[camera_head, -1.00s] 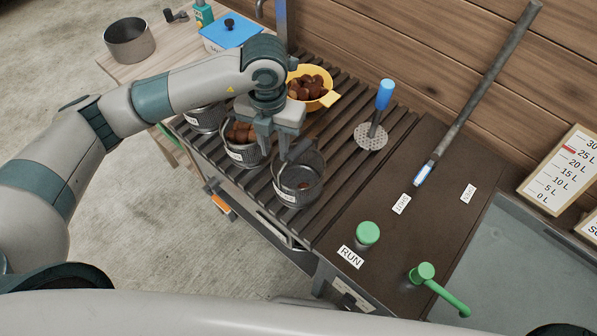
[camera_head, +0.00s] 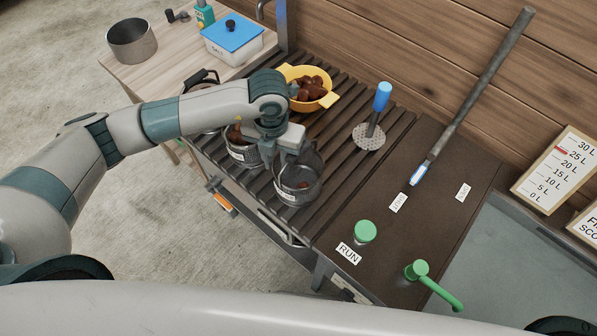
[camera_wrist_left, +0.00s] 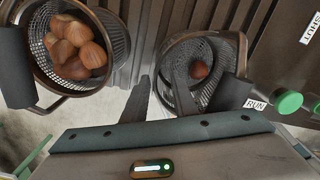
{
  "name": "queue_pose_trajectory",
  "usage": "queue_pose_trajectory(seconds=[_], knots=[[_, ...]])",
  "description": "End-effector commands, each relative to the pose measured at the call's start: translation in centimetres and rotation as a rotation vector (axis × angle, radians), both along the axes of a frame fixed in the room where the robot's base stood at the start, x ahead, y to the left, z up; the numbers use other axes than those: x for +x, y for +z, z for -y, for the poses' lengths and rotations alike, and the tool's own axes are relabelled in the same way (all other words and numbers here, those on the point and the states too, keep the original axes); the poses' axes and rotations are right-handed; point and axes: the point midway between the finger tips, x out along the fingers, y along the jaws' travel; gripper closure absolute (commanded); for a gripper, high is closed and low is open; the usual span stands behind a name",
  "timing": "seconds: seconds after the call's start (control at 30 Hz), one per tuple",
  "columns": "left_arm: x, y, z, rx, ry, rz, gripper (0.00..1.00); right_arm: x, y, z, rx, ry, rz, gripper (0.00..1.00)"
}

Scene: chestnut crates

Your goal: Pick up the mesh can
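A dark mesh can (camera_head: 300,190) with a white label stands at the right of a short row on the slatted rack; it also shows in the left wrist view (camera_wrist_left: 222,100), with a single chestnut (camera_wrist_left: 199,70) inside. My left gripper (camera_head: 279,160) is low at this can's left side, fingers pointing down. In the left wrist view the fingers (camera_wrist_left: 160,85) are apart: one lies left of the can, the other overlaps its left rim. I cannot tell whether they touch it. A second mesh can (camera_head: 243,157) with several chestnuts stands to the left. My right gripper is out of view.
A third can (camera_head: 200,115) is partly hidden behind my left arm. A yellow colander (camera_head: 330,100) with chestnuts and a blue-handled masher (camera_head: 381,100) stand behind. A green RUN button (camera_head: 365,231) and a green lever (camera_head: 425,272) are to the right.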

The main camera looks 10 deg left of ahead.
Motion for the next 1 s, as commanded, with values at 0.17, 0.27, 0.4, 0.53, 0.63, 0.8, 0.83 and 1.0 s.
queue_pose_trajectory(seconds=[0.17,0.27,0.4,0.53,0.63,0.8,0.83,1.0], knots=[[0.01,0.04,0.01,0.0,0.0,0.0,0.74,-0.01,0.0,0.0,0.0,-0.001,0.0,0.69],[0.01,0.04,0.01,0.0,0.0,0.0,0.96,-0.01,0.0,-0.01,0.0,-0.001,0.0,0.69],[0.01,0.05,0.0,0.0,0.0,0.0,1.0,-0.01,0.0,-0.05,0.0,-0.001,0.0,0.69],[0.01,0.05,0.0,0.0,0.0,0.0,1.0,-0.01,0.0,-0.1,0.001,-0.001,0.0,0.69],[0.01,0.06,0.0,0.0,0.0,0.0,1.0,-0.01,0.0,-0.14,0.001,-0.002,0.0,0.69],[0.01,0.06,0.0,0.0,0.0,0.0,1.0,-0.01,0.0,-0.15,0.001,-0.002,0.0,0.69],[0.01,0.06,0.0,0.0,0.0,0.0,1.0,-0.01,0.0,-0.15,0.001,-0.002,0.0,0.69],[0.02,0.06,0.0,0.0,0.0,0.0,1.0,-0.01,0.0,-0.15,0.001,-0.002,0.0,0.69]])
